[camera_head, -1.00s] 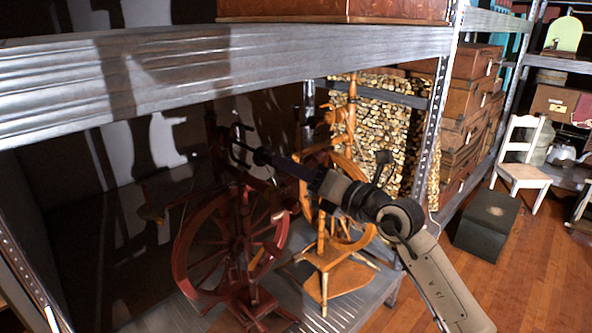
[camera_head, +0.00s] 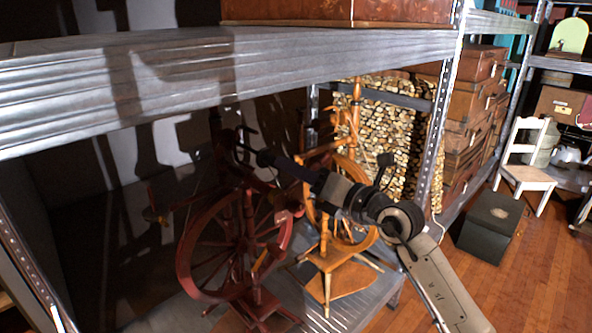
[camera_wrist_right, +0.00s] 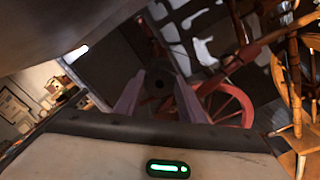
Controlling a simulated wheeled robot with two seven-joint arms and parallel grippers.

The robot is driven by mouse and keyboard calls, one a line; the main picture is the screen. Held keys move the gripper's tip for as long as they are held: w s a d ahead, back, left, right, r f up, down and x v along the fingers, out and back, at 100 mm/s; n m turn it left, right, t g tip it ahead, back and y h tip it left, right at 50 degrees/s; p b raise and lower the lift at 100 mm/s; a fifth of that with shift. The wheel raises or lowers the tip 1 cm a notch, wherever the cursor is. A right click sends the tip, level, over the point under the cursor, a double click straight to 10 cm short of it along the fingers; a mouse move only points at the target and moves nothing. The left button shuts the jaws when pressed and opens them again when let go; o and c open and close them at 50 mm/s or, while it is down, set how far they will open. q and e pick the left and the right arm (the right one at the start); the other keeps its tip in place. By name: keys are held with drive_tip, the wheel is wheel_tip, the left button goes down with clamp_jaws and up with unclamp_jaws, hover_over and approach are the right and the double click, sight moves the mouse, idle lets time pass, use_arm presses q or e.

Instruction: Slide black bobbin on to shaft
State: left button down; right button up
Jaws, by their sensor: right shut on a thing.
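The dark red spinning wheel (camera_head: 187,262) stands on the lower metal shelf. Its dark upper part (camera_head: 243,150), which looks like a U-shaped flyer, is in shadow, and I cannot make out the shaft clearly. My right gripper (camera_head: 283,163) reaches in from the right and is shut on the black bobbin (camera_head: 264,158). The bobbin is just right of the flyer part; I cannot tell whether they touch. In the right wrist view the bobbin (camera_wrist_right: 160,83) sits end-on between the two fingers, with the red wheel (camera_wrist_right: 243,101) behind. My left gripper is out of view.
A light wooden spinning wheel (camera_head: 330,260) stands right behind my right arm. The thick upper shelf beam (camera_head: 200,75) runs above the arm. A shelf post (camera_head: 436,130), a black box (camera_head: 492,228) and a white chair (camera_head: 527,172) are to the right.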

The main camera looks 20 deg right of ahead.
sight(265, 154)
drive_tip(key=shift+w, duration=0.15)
drive_tip(key=shift+x, duration=5.05)
drive_tip(key=o, duration=1)
drive_tip(key=shift+f, duration=0.1)
